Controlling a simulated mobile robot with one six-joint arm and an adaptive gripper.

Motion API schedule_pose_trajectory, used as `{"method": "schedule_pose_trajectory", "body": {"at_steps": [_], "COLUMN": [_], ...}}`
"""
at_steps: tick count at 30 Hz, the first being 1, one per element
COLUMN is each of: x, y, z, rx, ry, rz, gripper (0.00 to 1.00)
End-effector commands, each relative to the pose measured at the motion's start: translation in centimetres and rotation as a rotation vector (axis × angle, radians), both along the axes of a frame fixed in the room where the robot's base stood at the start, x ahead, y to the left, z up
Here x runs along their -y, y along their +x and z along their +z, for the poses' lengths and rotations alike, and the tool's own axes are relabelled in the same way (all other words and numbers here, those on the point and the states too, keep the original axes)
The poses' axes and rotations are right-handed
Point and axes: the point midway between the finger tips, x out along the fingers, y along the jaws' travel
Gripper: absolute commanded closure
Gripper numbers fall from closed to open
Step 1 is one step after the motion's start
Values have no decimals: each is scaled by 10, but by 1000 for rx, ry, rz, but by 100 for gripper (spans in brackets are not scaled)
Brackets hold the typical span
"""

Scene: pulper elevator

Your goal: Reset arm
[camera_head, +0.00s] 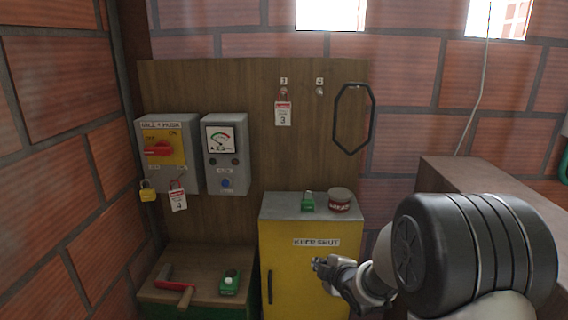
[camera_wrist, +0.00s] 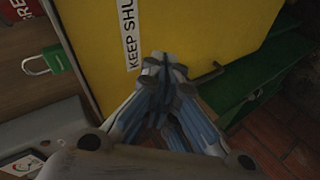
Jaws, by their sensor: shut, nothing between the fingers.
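My gripper (camera_head: 324,266) is shut and empty, in front of the right part of the yellow cabinet (camera_head: 311,280) marked KEEP SHUT, seen in the head view. My arm reaches in from the lower right. In the wrist view my gripper (camera_wrist: 168,72) shows with its fingers together, over the cabinet's yellow face (camera_wrist: 215,35). I cannot tell how far the fingertips are from that face. The cabinet's door appears closed, with a dark handle at its left side.
On the cabinet top are a green padlock (camera_head: 307,201) and a round tin (camera_head: 340,199). A switch box (camera_head: 165,153) and a meter box (camera_head: 226,153) hang on the wooden board. A low bench (camera_head: 205,262) holds a red-handled tool and a green item. A brown block (camera_head: 470,180) stands at right.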

Motion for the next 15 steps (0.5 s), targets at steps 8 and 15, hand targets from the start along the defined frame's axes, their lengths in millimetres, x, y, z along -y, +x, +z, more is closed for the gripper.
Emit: {"method": "schedule_pose_trajectory", "body": {"at_steps": [8, 15], "x": [46, 58], "y": [-96, -222], "z": [94, 131], "rx": [-200, -377], "ry": [204, 448], "rz": [-420, -771], "gripper": [100, 100]}}
